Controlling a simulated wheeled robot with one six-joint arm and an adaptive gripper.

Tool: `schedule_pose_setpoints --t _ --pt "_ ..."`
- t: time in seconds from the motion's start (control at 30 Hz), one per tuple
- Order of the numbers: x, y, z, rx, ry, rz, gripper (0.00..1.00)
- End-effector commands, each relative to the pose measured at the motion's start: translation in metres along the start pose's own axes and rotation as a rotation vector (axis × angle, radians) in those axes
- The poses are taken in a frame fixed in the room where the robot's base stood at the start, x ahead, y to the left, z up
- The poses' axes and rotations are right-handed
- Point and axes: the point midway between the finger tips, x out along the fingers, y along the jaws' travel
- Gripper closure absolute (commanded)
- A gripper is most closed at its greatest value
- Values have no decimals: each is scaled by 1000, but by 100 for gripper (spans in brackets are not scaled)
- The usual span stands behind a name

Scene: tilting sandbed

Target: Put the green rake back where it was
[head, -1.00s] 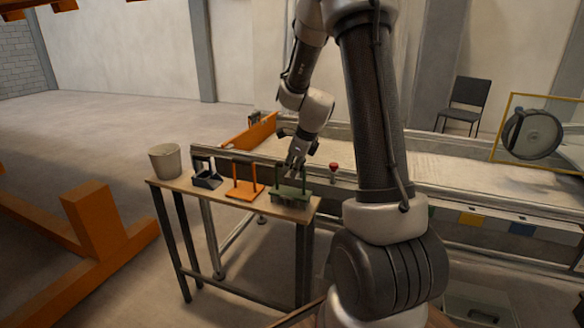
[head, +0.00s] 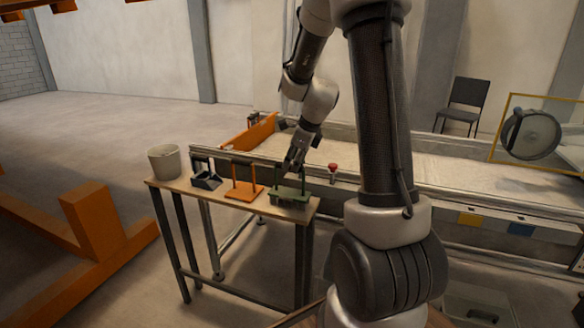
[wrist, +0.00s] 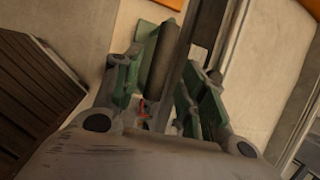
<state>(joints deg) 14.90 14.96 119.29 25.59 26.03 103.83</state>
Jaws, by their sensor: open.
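A green holder (head: 302,203) with upright posts stands at the right end of the small table in the head view. Green parts sit low across it, and they look like the green rake (head: 286,194), but at this size I cannot separate rake from holder. My gripper (head: 291,167) is just above and between the posts, pointing down. In the wrist view my gripper (wrist: 163,92) has its green-padded fingers apart. A dark grey bar shows between and beyond them; I cannot tell whether it touches them.
An orange holder (head: 243,190), a dark blue-grey holder (head: 206,180) and a pale bucket (head: 165,161) stand to the left on the table (head: 222,199). The sandbed (head: 450,172) with its metal rail is behind. A red knob (head: 333,168) is close right of my gripper.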

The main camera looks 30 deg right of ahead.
Motion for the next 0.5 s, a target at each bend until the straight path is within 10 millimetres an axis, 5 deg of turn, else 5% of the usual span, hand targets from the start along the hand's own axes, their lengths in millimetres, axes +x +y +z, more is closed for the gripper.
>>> schedule_pose_setpoints --t 0.2,0.5 --pt "-52 0 0 0 -2 -3 58" --pt "-90 4 1 -39 0 -1 58"
